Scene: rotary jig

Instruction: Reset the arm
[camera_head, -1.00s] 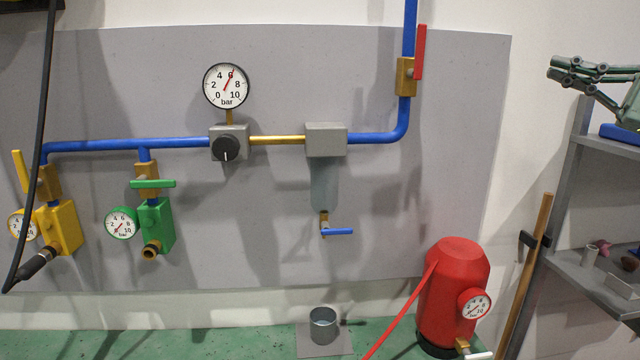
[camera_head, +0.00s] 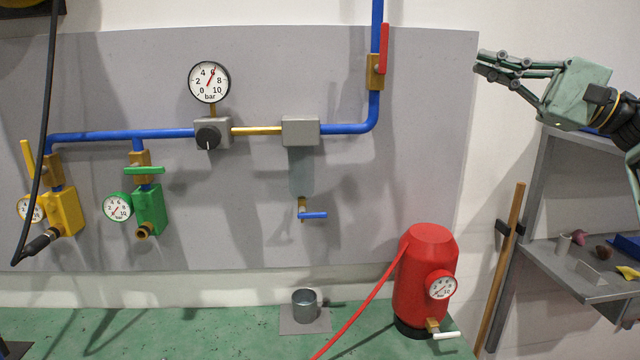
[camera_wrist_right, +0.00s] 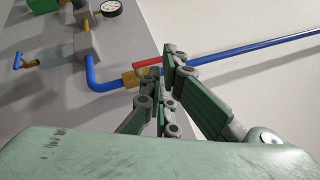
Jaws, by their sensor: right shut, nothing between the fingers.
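My right gripper (camera_head: 480,62) is at the upper right of the head view, its fingers shut and empty, pointing left. It is apart from the pipework, to the right of the red lever (camera_head: 383,48) on the brass valve (camera_head: 375,72). In the right wrist view the shut fingers (camera_wrist_right: 165,75) appear in front of the blue pipe (camera_wrist_right: 250,48), with the red lever (camera_wrist_right: 147,62) just left of the fingertips. My left gripper is not in the head view.
A grey panel (camera_head: 420,130) carries blue pipe, a gauge (camera_head: 209,82), a regulator (camera_head: 211,133) and yellow and green valve blocks. A shelf (camera_head: 570,270) with small parts is at right, below my right arm. The wall beside the gripper is bare.

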